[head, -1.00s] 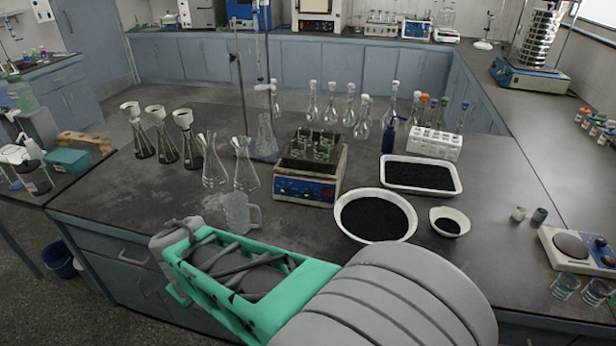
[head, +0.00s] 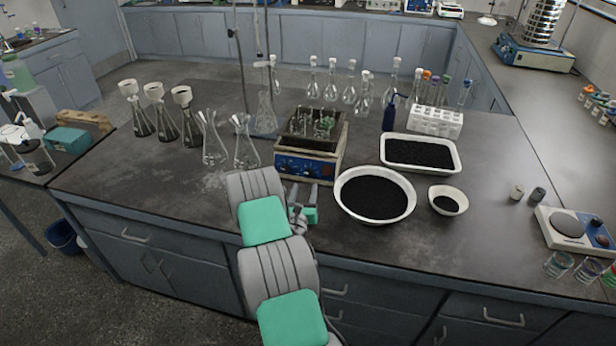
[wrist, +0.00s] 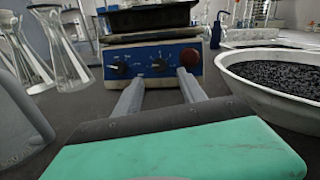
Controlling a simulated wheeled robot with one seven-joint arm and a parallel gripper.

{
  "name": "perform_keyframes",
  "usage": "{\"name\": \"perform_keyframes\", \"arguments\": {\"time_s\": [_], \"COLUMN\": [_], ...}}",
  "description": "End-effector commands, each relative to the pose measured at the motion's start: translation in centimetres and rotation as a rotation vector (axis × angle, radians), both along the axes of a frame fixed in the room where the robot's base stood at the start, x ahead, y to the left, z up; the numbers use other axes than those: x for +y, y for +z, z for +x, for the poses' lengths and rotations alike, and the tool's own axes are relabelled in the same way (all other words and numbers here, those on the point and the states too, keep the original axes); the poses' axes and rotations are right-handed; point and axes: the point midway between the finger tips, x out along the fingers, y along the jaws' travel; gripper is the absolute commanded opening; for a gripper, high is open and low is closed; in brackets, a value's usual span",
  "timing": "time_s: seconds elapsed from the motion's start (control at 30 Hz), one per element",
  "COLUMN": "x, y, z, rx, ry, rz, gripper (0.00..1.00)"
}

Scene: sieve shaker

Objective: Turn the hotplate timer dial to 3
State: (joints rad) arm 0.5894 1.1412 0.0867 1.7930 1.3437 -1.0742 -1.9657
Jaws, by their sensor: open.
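The hotplate (head: 308,165) is a boxy unit with a blue front panel and a dark tray of small glassware on top. In the wrist view its panel (wrist: 140,61) shows a black dial at the left (wrist: 119,66), a black dial with pale marks around it in the middle (wrist: 159,65), and a dark red round part at the right (wrist: 191,57). The marks are too small to read. My gripper (head: 304,190) is open and empty in front of the panel; in the wrist view its fingers (wrist: 160,78) point at the panel, below and either side of the middle dial, apart from it.
A white bowl of black grains (head: 375,195) stands close to the right of my gripper, with a white tray (head: 420,140) behind. Glass flasks (head: 245,150) stand to the left.

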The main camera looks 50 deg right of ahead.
Motion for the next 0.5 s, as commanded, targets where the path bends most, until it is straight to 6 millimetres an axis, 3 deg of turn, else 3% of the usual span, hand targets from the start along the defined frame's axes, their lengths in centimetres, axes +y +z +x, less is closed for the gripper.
{"name": "perform_keyframes", "arguments": {"time_s": [0.3, 0.5], "x": [-4.9, -6.5], "y": [0.5, 0.3], "z": [2.5, 3.5], "rx": [-0.007, -0.005], "ry": [-0.003, -0.001], "rz": [0.001, 0.001], "gripper": [0.48, 0.48]}}
